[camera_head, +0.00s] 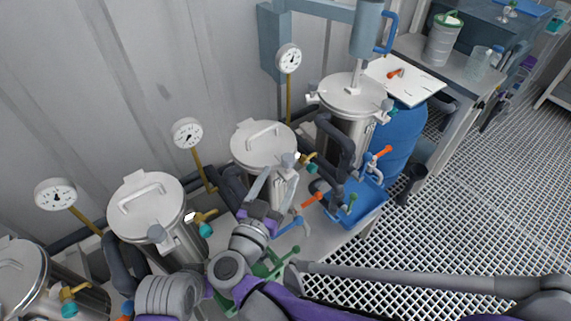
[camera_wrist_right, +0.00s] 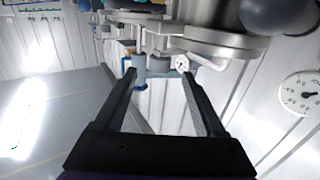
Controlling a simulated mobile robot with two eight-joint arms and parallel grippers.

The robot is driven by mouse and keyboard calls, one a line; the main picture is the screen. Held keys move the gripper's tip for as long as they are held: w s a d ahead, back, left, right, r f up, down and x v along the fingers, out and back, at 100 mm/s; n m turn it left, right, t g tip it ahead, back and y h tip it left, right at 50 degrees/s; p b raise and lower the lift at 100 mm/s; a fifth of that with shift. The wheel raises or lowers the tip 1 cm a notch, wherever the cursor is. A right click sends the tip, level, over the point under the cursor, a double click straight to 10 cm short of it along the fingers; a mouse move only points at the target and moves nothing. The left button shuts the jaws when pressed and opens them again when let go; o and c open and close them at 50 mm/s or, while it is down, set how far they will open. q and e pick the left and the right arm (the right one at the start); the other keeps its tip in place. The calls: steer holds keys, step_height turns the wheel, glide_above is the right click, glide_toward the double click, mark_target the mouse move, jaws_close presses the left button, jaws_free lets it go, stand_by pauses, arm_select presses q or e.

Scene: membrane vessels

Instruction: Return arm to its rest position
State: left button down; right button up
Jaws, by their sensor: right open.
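My right gripper (camera_head: 277,173) is up beside the front of the middle lidded steel vessel (camera_head: 262,146) in the head view. Its two fingers stand apart with nothing visible between them. I cannot tell whether a finger touches the vessel. In the right wrist view the open fingers of the gripper (camera_wrist_right: 160,68) frame a pale ribbed wall and blue-grey fittings. My right arm (camera_head: 400,284) reaches in from the lower right, low over the grating and bench edge. My left gripper is not in view.
Lidded vessels (camera_head: 146,206), dial gauges (camera_head: 188,134) and valves with coloured handles crowd the bench close around the gripper. A red-orange handle (camera_head: 312,199) and a blue handle (camera_head: 291,227) are nearby. A blue drum (camera_head: 402,145) stands behind. The grating floor (camera_head: 480,200) is open at right.

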steer(key=shift+s+a, duration=0.2)
steer(key=shift+s, duration=0.4)
steer(key=w+r+n+t+y+p, duration=0.3)
steer(key=w+r+n+y, duration=0.15)
steer(key=r+y, duration=0.4)
steer(key=s+d+f+g+h+p, duration=0.1)
steer(key=s+d+f+g+p, duration=0.1)
steer(key=s+d+f+g, duration=0.4)
steer(key=s+d+f+g+p, duration=0.3)
steer(key=s+d+f+g, duration=0.3)
steer(key=s+d, duration=0.5)
steer(key=shift+s+d+f+g+h+p, duration=0.25)
steer(key=shift+d+g+h+p, duration=0.1)
steer(key=shift+d+g, duration=0.6)
